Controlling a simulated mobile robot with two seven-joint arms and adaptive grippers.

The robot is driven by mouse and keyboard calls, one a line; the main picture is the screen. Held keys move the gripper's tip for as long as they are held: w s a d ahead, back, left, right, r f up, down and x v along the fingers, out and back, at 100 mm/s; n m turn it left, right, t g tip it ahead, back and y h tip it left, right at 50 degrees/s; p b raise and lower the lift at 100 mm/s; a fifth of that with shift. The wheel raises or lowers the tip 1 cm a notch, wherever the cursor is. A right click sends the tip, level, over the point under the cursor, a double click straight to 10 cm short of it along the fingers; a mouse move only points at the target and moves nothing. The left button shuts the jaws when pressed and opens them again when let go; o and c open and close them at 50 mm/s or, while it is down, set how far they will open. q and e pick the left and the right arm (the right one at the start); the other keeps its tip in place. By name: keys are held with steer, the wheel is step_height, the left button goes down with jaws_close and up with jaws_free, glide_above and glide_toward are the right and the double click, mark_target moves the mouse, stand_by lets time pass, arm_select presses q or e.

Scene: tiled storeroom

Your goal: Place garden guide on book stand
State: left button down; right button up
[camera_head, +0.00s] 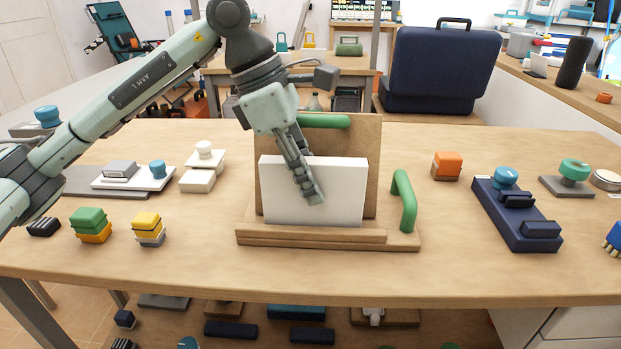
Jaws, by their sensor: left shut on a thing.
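A white rectangular book (338,190), which I take as the garden guide, stands upright on the wooden book stand (325,237). Its lower edge is at the stand's front ledge, and the tan back board (373,140) rises behind it. Whether the book touches the board cannot be seen. The stand has a green handle at its right side and a green bar at its top. My left gripper (312,192) reaches down over the book's upper left part, with its fingers shut on the book. The fingers hide part of the cover. My right gripper is not in view.
Green and yellow blocks (148,226) and white pieces (197,181) lie left of the stand. An orange block (446,166) and a dark blue tray-like fixture (517,218) lie to the right. The table front is clear. A dark blue case (443,65) stands behind.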

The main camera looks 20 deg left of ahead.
arm_select(q)
steer(key=shift+f, duration=0.1)
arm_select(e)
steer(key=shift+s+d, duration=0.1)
arm_select(q)
steer(key=c, duration=1.8)
jaws_free()
steer(key=shift+o, duration=0.8)
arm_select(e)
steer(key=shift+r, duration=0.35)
